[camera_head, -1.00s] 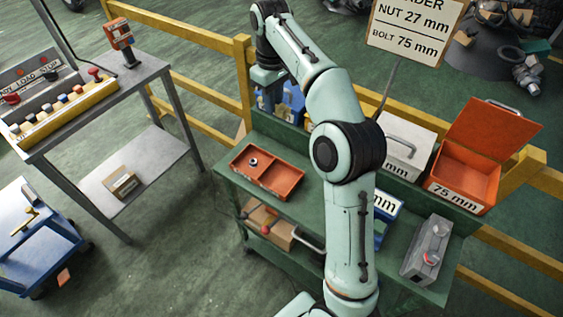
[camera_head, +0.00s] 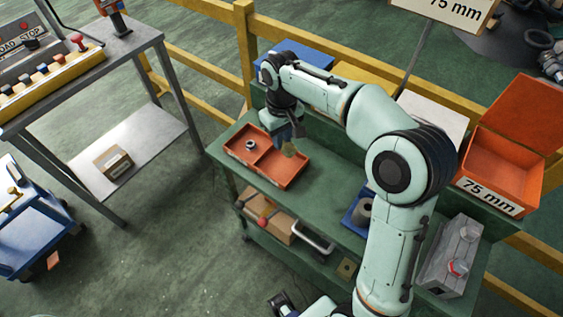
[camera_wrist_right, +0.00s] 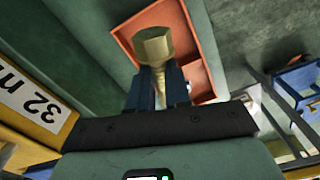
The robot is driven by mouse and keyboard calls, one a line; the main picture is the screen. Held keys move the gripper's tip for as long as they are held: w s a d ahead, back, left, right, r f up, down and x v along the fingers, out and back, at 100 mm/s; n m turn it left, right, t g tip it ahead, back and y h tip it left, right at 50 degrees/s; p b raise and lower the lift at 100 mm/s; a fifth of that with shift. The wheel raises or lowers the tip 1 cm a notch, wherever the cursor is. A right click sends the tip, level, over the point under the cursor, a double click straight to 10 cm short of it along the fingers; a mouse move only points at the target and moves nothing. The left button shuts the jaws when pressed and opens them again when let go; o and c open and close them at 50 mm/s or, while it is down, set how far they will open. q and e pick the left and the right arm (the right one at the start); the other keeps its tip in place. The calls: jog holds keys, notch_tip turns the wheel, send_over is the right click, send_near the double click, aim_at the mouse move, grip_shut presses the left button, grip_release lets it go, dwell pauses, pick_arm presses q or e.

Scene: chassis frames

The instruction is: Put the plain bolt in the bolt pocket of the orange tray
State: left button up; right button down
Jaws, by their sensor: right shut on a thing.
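My right gripper (camera_head: 297,132) is shut on a brass-coloured bolt (camera_head: 289,149) above the right part of the orange tray (camera_head: 284,187). In the right wrist view the bolt's hexagonal head (camera_wrist_right: 154,45) sticks out past the fingertips (camera_wrist_right: 159,88), and part of its shank shows between them. The tray (camera_wrist_right: 205,50) lies beyond the bolt there. The tray has two pockets with a divider. A metal nut (camera_head: 250,145) lies in the left pocket; the right pocket looks empty where visible. The bolt looks apart from the tray floor.
The tray sits on a green bench (camera_head: 320,205). A yellow rail (camera_head: 205,82) runs behind.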

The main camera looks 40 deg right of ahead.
send_over(281, 166)
notch_tip(281, 166, down, 5)
jog(key=shift+f+b, duration=0.15)
jog(key=shift+b, duration=0.15)
jog(key=shift+f+b, duration=0.3)
jog(key=shift+f, duration=2.05)
jog(key=shift+f, duration=0.2)
jog(key=c, duration=1.1)
grip_release()
jog(key=shift+r, duration=0.15)
notch_tip(281, 166, up, 12)
jog(key=shift+r+p, duration=0.1)
jog(key=shift+p, duration=0.85)
